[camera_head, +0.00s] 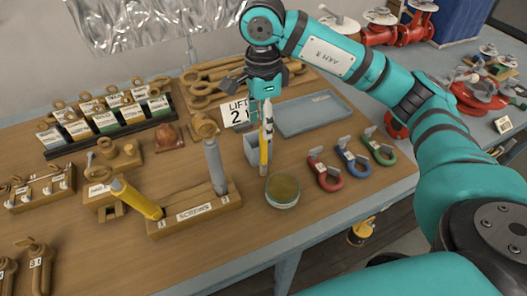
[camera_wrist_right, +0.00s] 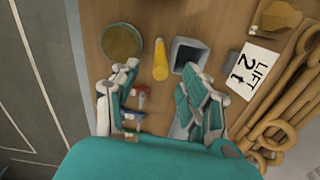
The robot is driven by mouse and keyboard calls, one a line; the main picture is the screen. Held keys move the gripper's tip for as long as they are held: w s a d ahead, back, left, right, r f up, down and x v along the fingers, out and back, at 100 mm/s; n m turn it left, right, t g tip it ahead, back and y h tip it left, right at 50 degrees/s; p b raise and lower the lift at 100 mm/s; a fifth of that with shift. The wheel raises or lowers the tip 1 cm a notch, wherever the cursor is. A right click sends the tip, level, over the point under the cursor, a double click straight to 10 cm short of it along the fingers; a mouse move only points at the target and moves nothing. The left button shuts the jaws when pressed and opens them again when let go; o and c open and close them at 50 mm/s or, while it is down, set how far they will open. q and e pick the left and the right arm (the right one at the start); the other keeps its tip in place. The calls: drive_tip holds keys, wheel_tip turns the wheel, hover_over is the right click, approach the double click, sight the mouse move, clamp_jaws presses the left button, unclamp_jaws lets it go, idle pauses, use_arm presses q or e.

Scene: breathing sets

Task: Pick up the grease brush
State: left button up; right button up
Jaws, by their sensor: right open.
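A slim upright tool with a yellow handle (camera_head: 264,147), which looks like the grease brush, stands beside a small grey square cup (camera_head: 250,149); I cannot tell whether it stands in the cup or beside it. My right gripper (camera_head: 265,112) is directly above it, pointing down. In the right wrist view the yellow handle (camera_wrist_right: 160,62) lies just ahead of the open, empty fingers (camera_wrist_right: 158,86), about midway between them, with the grey cup (camera_wrist_right: 188,53) to its right. The bristles cannot be made out. My left gripper is out of view.
A round tin of yellowish grease (camera_head: 283,190) stands in front. Red (camera_head: 325,172), blue (camera_head: 352,160) and green (camera_head: 378,147) shackles lie to the right. A blue-grey tray (camera_head: 312,114) and a LIFT card (camera_head: 238,112) are behind. A SCREWS block (camera_head: 196,214) stands front left.

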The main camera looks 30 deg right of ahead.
sight(264, 150)
wheel_tip(264, 150, down, 5)
drive_tip(key=shift+w+r+p, duration=0.15)
drive_tip(key=shift+r+p, duration=0.05)
drive_tip(key=shift+p, duration=0.35)
drive_tip(key=shift+f, duration=0.2)
wheel_tip(264, 150, down, 5)
drive_tip(key=p, duration=0.3)
drive_tip(key=shift+d+r, duration=0.1)
drive_tip(key=shift+d, duration=0.05)
drive_tip(key=shift+s, duration=0.2)
drive_tip(key=shift+s, duration=0.15)
clamp_jaws()
